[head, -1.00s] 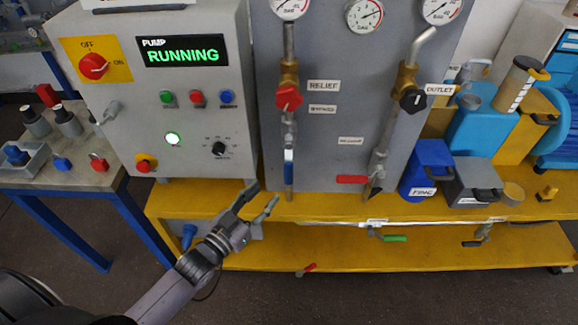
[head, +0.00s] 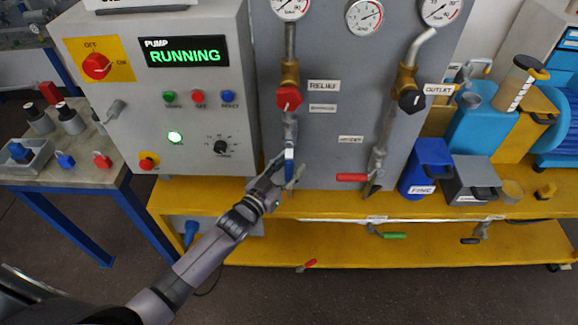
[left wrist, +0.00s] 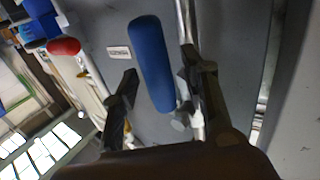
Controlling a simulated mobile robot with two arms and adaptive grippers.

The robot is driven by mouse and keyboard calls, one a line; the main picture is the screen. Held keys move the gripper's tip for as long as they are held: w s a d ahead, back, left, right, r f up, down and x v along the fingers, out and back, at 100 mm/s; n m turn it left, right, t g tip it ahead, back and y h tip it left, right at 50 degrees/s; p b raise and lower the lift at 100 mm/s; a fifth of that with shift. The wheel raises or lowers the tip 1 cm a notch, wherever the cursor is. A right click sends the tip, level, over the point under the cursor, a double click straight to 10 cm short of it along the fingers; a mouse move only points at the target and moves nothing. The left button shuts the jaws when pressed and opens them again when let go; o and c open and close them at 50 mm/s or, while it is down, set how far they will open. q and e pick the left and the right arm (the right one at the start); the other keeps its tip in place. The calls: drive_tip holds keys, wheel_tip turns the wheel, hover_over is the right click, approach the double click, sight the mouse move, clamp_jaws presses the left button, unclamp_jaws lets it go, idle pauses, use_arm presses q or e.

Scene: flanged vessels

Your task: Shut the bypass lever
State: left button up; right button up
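The bypass lever has a blue handle (head: 289,167) and sits on the vertical pipe below the red relief knob, near the small bypass label (head: 322,108). The handle lies along the pipe. My left gripper (head: 291,166) is at the handle, with its fingers apart. In the left wrist view, the blue handle (left wrist: 152,62) is between the two open fingers (left wrist: 158,82). A gap shows between the handle and the left finger; contact with the right finger is unclear. My right gripper is not in view.
The red relief knob (head: 289,97) is just above the lever. A red lever (head: 352,177) sits on the pipe to the right. The pump control box (head: 190,110) stands to the left, its display reading RUNNING. The yellow bench (head: 350,207) runs below the panel.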

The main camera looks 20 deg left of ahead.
use_arm(q)
clamp_jaws()
idle(0.3)
idle(0.4)
